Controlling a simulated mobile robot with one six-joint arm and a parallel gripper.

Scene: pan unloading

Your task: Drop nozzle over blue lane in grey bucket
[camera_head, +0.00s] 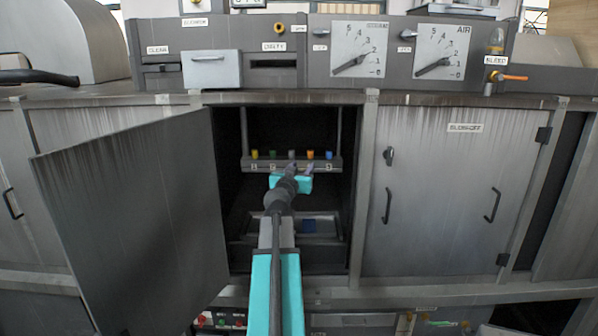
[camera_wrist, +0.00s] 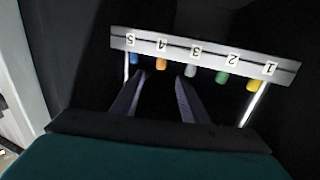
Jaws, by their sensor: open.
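A grey rail (camera_head: 247,164) with numbered labels crosses the open cabinet. It also shows upside down in the wrist view (camera_wrist: 213,54). Small coloured pieces, perhaps nozzles, sit along it: yellow (camera_head: 255,154), green (camera_head: 272,154), grey (camera_head: 291,154), orange (camera_head: 310,154) and blue (camera_head: 329,155). My gripper (camera_head: 301,169) is open just in front of the rail. In the wrist view its fingers (camera_wrist: 159,80) point toward the orange piece, with nothing seen between them. Below is a grey tray or bucket (camera_head: 332,241) with a blue patch (camera_head: 309,226); my arm hides part of it.
The cabinet door (camera_head: 130,220) stands open at the left. A closed door (camera_head: 440,195) is at the right. The cabinet's side posts frame a narrow, dark opening. A panel with dials (camera_head: 359,49) runs above.

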